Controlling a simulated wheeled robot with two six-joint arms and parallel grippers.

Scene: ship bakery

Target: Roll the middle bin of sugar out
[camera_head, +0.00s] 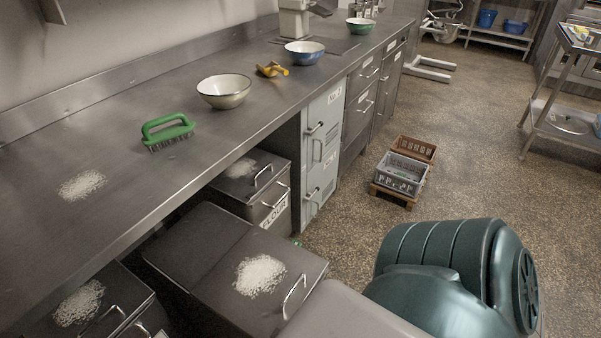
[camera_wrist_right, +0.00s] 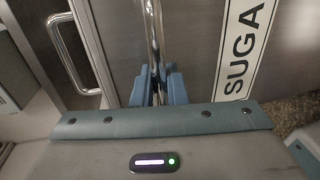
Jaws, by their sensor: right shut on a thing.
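The middle bin (camera_head: 212,262) is a grey metal box with a hinged lid and white grains on top. It stands out from under the counter farther than the bins on either side. Its lid handle (camera_head: 293,296) shows at the front, and also in the right wrist view (camera_wrist_right: 84,60). In that view a label reading "SUGA" (camera_wrist_right: 244,50) is on the bin's front. My right gripper (camera_wrist_right: 158,88) has its blue fingers shut on the chrome front bar handle (camera_wrist_right: 154,40). My arm hides this grip in the head view. My left gripper is not in view.
A flour bin (camera_head: 240,187) stands beyond, another bin (camera_head: 105,300) on the near side. The steel counter (camera_head: 130,190) overhangs them. Grey (camera_head: 400,174) and brown (camera_head: 415,149) crates sit low on the floor farther off.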

